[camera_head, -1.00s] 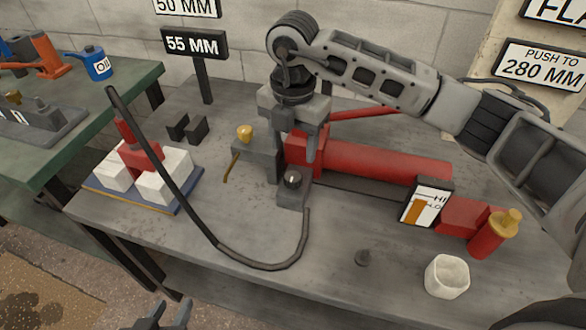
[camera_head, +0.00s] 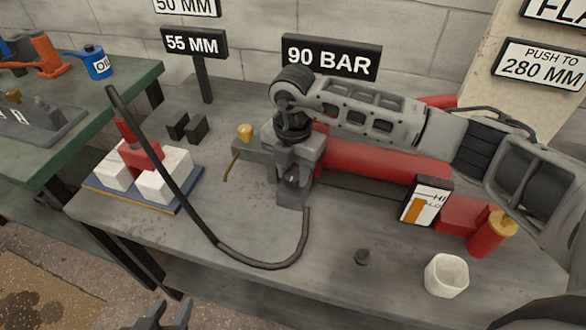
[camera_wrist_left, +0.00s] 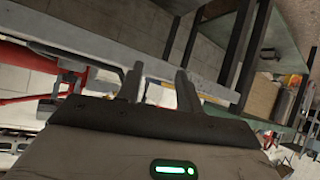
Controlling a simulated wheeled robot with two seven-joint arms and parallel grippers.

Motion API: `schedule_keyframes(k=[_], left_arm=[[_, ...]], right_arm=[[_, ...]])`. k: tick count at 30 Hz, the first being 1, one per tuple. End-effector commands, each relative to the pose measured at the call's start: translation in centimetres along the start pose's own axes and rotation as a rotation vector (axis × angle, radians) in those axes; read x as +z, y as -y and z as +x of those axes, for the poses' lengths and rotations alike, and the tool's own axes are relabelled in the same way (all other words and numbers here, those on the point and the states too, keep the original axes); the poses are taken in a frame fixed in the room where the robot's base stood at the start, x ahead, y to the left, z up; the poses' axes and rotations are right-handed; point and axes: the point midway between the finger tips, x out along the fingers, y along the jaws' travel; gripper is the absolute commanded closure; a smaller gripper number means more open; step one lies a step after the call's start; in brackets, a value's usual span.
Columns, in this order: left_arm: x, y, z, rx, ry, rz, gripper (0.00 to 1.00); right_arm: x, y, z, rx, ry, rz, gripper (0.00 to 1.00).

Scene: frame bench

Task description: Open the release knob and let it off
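The release knob (camera_head: 292,176) is a small dark knob on a grey block (camera_head: 291,196) at the left end of the red cylinder. My right gripper (camera_head: 292,168) points down at the knob from above, its fingers close around it. I cannot tell whether they touch or grip it; the gripper hides part of the block. My left gripper (camera_head: 168,318) is at the bottom edge of the head view, below the bench front. In the left wrist view (camera_wrist_left: 160,88) its two fingers stand apart with nothing between them.
The red cylinder (camera_head: 385,161) lies along the grey bench. A black hose (camera_head: 190,205) curves in front of the block. A 90 BAR sign (camera_head: 330,57) stands behind.

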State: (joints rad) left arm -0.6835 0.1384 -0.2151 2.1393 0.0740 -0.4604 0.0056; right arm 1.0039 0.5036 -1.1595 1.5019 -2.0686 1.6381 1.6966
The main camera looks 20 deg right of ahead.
Motion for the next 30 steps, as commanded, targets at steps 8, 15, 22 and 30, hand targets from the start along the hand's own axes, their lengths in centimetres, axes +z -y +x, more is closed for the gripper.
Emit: schedule_keyframes(k=[8, 15, 22, 30], left_arm=[[0.1, 0.0, 0.1, 0.0, 0.0, 0.0, 0.64], [0.3, 0.0, 0.3, 0.004, -0.004, -0.006, 0.64], [0.3, -0.1, 0.6, 0.01, -0.022, -0.015, 0.64], [1.1, -0.2, 1.0, 0.021, -0.027, -0.036, 0.64]], right_arm=[[0.0, 0.0, 0.0, 0.0, 0.0, -0.016, 0.89], [0.0, 0.0, 0.1, 0.001, -0.001, -0.113, 0.89], [0.0, -0.1, 0.1, 0.001, 0.0, -0.3, 0.89], [0.0, -0.1, 0.1, 0.001, 0.001, -0.556, 0.89]])
